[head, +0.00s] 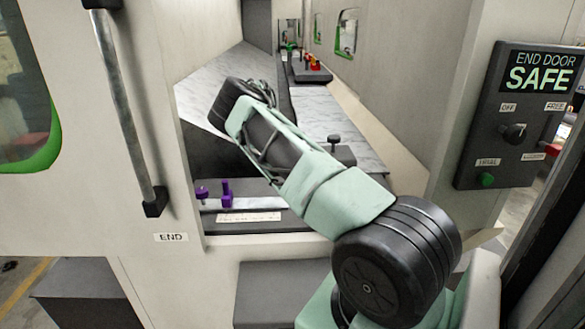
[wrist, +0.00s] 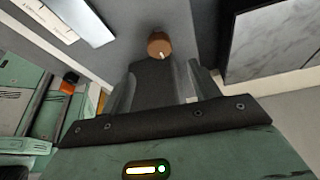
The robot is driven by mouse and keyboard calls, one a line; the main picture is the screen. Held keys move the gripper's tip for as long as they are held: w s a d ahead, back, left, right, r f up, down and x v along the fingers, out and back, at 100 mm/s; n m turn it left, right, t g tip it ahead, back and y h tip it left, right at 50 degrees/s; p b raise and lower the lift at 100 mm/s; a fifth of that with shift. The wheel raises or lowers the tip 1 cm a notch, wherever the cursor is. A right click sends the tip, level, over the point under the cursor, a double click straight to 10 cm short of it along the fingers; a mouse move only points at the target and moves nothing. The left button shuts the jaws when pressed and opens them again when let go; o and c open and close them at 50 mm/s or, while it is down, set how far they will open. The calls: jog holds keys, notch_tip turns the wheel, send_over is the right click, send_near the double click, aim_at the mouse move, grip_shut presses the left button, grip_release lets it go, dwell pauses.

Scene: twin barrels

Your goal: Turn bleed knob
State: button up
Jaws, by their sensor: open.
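An orange-brown round knob (wrist: 158,44) with a small pale mark shows in the wrist view, at the top middle. I take it for the bleed knob; no lettering names it. My gripper (wrist: 161,72) is open, one finger to each side in the wrist view. The knob appears just beyond the fingertips, roughly centred between them, with no visible contact. In the head view my arm reaches into the opening of the machine; I cannot make out the fingers or the orange knob there.
Two purple knobs (head: 226,190) stand on a grey panel (head: 265,190) below my arm. A black knob (head: 334,141) is to the right. A control box (head: 507,155) reads "END DOOR SAFE". A metal handle (head: 130,110) is at the left. Marble-patterned surfaces flank the channel.

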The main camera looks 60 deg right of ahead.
jog(key=p+x, duration=0.3)
jog(key=x, duration=0.6)
jog(key=c, duration=1)
